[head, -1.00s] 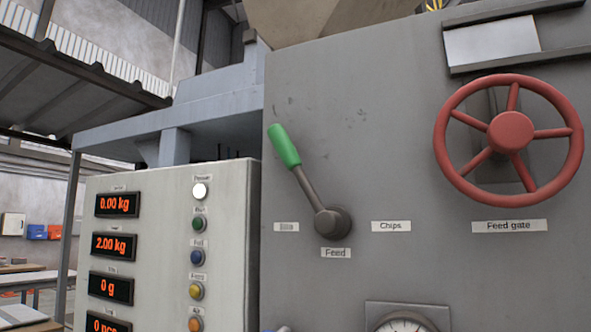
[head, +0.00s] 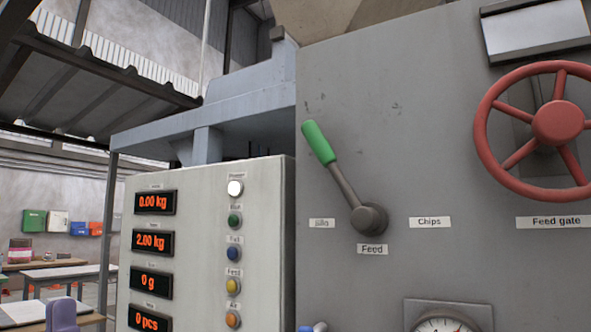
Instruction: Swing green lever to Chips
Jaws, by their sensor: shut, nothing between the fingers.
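The green-handled lever (head: 330,162) is on the grey machine front, on a round dark hub (head: 369,218). It tilts up and to the left, with its green grip toward the upper left. The "Chips" label (head: 430,222) is to the right of the hub. Another label (head: 321,224), hard to read, is to the left of the hub, on the side the lever leans to. The "Feed" label (head: 372,249) sits below the hub. My gripper is not in view, and nothing touches the lever.
A red handwheel (head: 558,122) marked "Feed gate" (head: 556,222) is right of the lever. A gauge (head: 441,326) is below. A control box (head: 210,275) with displays and coloured buttons stands to the left. The panel around the lever is clear.

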